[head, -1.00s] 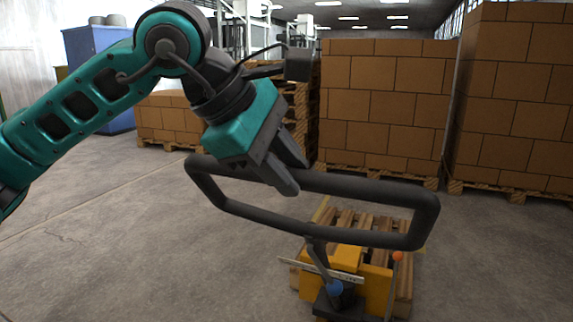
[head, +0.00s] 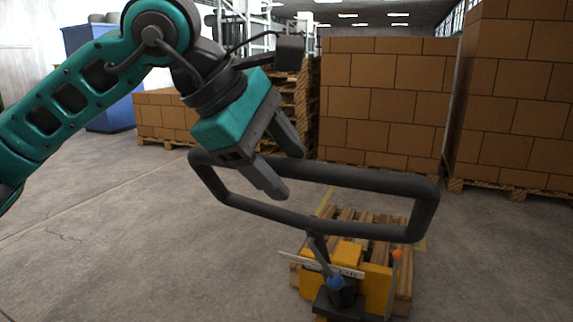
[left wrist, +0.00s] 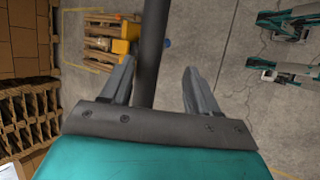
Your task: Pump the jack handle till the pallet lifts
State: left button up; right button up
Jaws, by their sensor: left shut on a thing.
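The jack handle (head: 375,181) is a dark grey rounded loop, tilted across the middle of the head view. My left gripper (head: 291,174) is shut on its upper bar, towards the left. In the left wrist view the bar (left wrist: 151,50) runs between the two fingers. The handle's stem runs down to the yellow pallet jack (head: 376,285), which has a dark base and a blue part (head: 335,283) at its foot. The wooden pallet (head: 372,226) lies just behind the jack. Whether it is clear of the floor cannot be told. My right gripper is not in view.
Yellow lines mark the floor around the pallet. Tall stacks of brown boxes (head: 385,95) on pallets stand behind, with another stack (head: 510,100) at the right. A blue container (head: 105,108) stands at the back left. The grey floor (head: 110,225) at the left is clear.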

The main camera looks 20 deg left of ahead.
pick_arm(q)
jog(key=p+v, duration=0.2)
jog(key=v, duration=0.9)
jog(key=shift+r, duration=0.25)
jog(key=shift+s, duration=0.1)
